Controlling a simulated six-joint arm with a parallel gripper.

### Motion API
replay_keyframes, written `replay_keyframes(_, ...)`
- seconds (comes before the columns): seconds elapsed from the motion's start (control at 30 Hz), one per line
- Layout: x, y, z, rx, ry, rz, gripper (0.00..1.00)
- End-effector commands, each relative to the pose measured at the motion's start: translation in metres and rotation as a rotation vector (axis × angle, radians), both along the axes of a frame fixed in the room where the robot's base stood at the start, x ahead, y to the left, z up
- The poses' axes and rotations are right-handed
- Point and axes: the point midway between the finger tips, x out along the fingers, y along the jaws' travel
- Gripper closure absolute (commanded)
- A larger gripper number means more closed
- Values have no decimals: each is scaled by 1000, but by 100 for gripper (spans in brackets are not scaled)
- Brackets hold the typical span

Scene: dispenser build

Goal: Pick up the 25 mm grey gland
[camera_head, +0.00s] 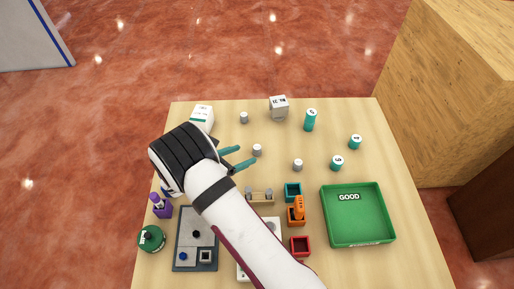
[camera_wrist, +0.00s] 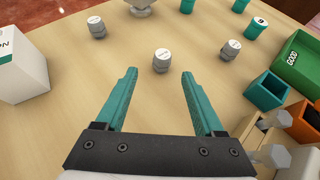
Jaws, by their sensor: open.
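Several small grey glands with white labelled tops stand on the wooden table. In the wrist view, one gland (camera_wrist: 162,60) stands upright just beyond and between my fingertips. Another gland (camera_wrist: 97,27) is at the upper left, and a third gland (camera_wrist: 232,49) is to the right. The labels are too small to read surely, so I cannot tell which is 25 mm. In the head view they are the middle gland (camera_head: 257,151), the far gland (camera_head: 244,118) and the right gland (camera_head: 298,165). My gripper (camera_wrist: 158,74) is open and empty, its teal fingers apart; it also shows in the head view (camera_head: 247,157).
A white box (camera_wrist: 17,70) stands left, a grey block (camera_head: 279,107) at the back. Teal cylinders (camera_head: 310,121) stand right of the glands. A green GOOD tray (camera_head: 359,240), teal bin (camera_head: 293,192), orange bin (camera_head: 295,215) and red bin (camera_head: 300,246) are at the right front.

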Motion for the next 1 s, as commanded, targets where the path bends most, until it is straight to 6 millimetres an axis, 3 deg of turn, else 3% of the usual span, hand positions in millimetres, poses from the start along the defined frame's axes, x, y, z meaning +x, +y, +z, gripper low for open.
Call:
replay_keyframes(0.3,31,-36,-24,1,2,-3,30)
replay_keyframes(0.57,35,-39,-26,2,-1,-1,30)
replay_keyframes(0.9,35,-39,-26,2,0,-2,89)
replay_keyframes(0.97,35,-39,-26,2,0,-2,100)
replay_keyframes(1.0,35,-39,-26,2,0,-2,100)
